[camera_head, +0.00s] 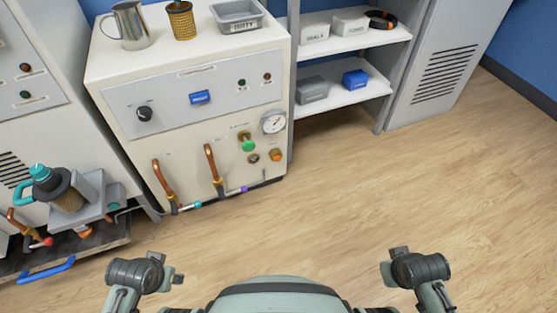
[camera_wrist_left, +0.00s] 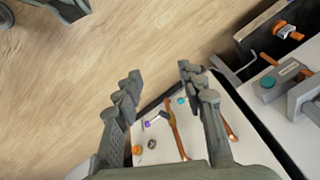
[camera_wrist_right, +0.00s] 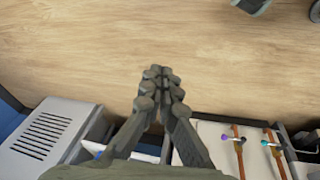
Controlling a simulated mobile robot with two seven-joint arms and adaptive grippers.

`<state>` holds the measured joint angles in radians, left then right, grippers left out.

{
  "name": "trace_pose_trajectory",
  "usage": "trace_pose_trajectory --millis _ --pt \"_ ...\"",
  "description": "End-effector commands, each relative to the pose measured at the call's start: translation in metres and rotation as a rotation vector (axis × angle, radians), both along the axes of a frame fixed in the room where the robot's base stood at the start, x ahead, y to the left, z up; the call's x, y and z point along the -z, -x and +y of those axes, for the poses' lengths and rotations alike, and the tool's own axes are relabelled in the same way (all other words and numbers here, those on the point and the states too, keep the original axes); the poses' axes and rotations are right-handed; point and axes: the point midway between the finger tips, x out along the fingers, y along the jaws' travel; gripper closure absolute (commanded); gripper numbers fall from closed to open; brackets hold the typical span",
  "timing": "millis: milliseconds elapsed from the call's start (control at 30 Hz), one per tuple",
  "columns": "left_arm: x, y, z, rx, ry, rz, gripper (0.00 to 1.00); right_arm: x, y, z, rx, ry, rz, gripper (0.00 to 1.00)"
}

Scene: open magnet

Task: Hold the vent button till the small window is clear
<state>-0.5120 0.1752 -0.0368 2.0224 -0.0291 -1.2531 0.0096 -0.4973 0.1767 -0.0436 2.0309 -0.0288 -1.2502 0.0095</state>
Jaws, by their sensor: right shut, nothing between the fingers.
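The white cabinet (camera_head: 118,75) carries a green push button (camera_head: 248,146), likely the vent button, low on its front. A small dark round port (camera_head: 253,158), possibly the small window, sits just below it; I cannot tell whether it is clear. The port also shows in the left wrist view (camera_wrist_left: 152,143), where the green button is hidden. My left gripper (camera_wrist_left: 160,73) is open and empty, apart from the cabinet. My right gripper (camera_wrist_right: 157,72) is shut and empty, over the floor. Neither gripper touches the button.
A dial gauge (camera_head: 273,122) and an orange knob (camera_head: 276,155) flank the button. Copper pipes (camera_head: 213,165) stick out to its left. A shelf (camera_head: 345,92) stands at right. At left, a teal-handled vessel (camera_head: 62,188) stands above a blue handle (camera_head: 46,270). The floor (camera_head: 400,185) is clear.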

Motion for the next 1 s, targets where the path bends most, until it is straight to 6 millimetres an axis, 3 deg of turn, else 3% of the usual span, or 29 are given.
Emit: trace_pose_trajectory --millis 200,533,1000 --pt "-0.003 -0.005 -0.001 0.003 0.0 -0.011 0.6 0.003 0.007 -0.002 0.003 0.002 0.013 1.0" --pt "-0.005 -0.009 -0.003 0.007 0.002 -0.019 1.0 0.007 0.012 -0.003 0.006 0.004 0.026 1.0" --pt "-0.003 -0.005 -0.002 0.007 0.001 -0.012 1.0 0.003 0.003 -0.003 0.004 0.003 0.009 1.0"
